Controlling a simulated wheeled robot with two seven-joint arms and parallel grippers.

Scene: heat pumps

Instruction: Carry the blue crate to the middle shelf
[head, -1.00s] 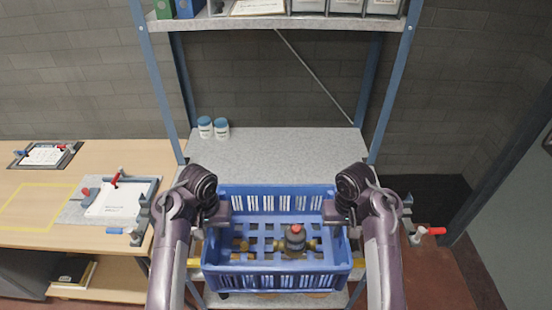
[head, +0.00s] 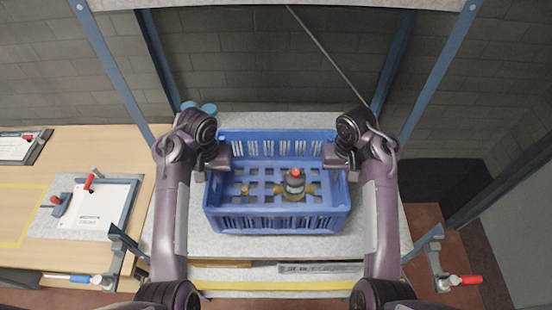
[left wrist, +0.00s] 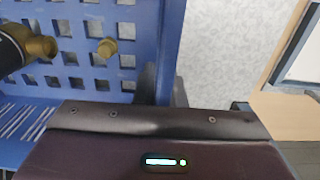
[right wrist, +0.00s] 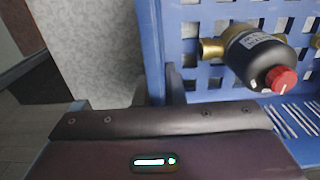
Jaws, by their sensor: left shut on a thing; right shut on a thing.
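The blue crate (head: 276,218) is level over the grey middle shelf (head: 270,123) in the head view. I cannot tell if its base touches the shelf. Inside lie a dark pump with a red cap (head: 295,184) and a small brass fitting (head: 245,189). My left gripper (head: 222,158) is shut on the crate's left side wall. My right gripper (head: 330,157) is shut on its right side wall. The left wrist view shows the crate wall (left wrist: 170,40) at the jaws; the right wrist view shows the other wall (right wrist: 152,50). The fingertips are mostly hidden.
Two jars with blue lids (head: 198,107) stand at the shelf's back left, behind my left arm. Blue uprights (head: 112,72) flank the shelf. A wooden bench (head: 60,155) with a clipboard (head: 95,212) is at left. A yellow strip (head: 270,285) runs along a lower front edge.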

